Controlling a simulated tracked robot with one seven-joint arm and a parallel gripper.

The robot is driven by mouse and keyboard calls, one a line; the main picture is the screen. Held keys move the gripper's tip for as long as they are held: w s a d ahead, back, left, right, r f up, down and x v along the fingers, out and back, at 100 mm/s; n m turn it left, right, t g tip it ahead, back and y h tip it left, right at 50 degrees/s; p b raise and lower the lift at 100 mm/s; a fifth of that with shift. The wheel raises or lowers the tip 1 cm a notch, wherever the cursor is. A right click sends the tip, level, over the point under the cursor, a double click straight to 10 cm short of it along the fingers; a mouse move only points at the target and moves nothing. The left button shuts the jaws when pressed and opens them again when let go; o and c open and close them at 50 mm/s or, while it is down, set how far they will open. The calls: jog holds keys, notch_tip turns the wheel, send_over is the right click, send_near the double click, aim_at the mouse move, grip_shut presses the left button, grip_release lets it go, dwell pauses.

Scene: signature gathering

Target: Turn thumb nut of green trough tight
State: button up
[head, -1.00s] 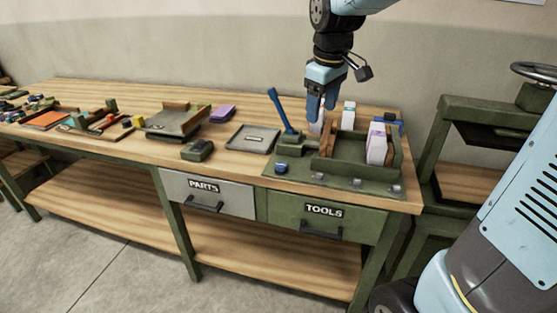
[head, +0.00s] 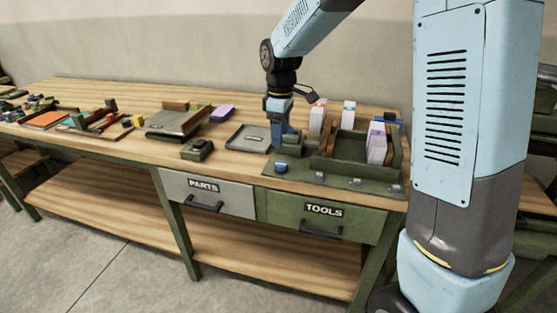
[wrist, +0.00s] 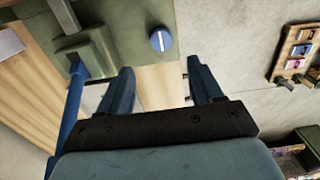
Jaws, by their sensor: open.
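The green trough (head: 350,147) stands on a green base plate (head: 330,180) at the right of the workbench, with a purple-and-white stack (head: 376,145) and a wooden block inside. A round blue thumb nut (head: 281,168) sits at the plate's front left corner. In the wrist view the nut (wrist: 161,40) shows a pale line across its top. My gripper (head: 278,146) is above and behind the nut in the head view. In the wrist view my gripper (wrist: 162,70) has its fingers apart, with nothing between them and the nut beyond the tips.
A blue lever (wrist: 66,20) rises close to my left finger in the wrist view. A grey tray (head: 248,138) and a dark green box (head: 197,149) lie to the left. White blocks (head: 348,114) stand behind the trough. Drawers marked PARTS and TOOLS are below.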

aim_at(280, 163)
notch_tip(280, 163, down, 10)
jog(key=shift+r, duration=0.2)
dwell(0.3)
jog(key=shift+r, duration=0.1)
jog(key=c, duration=1.1)
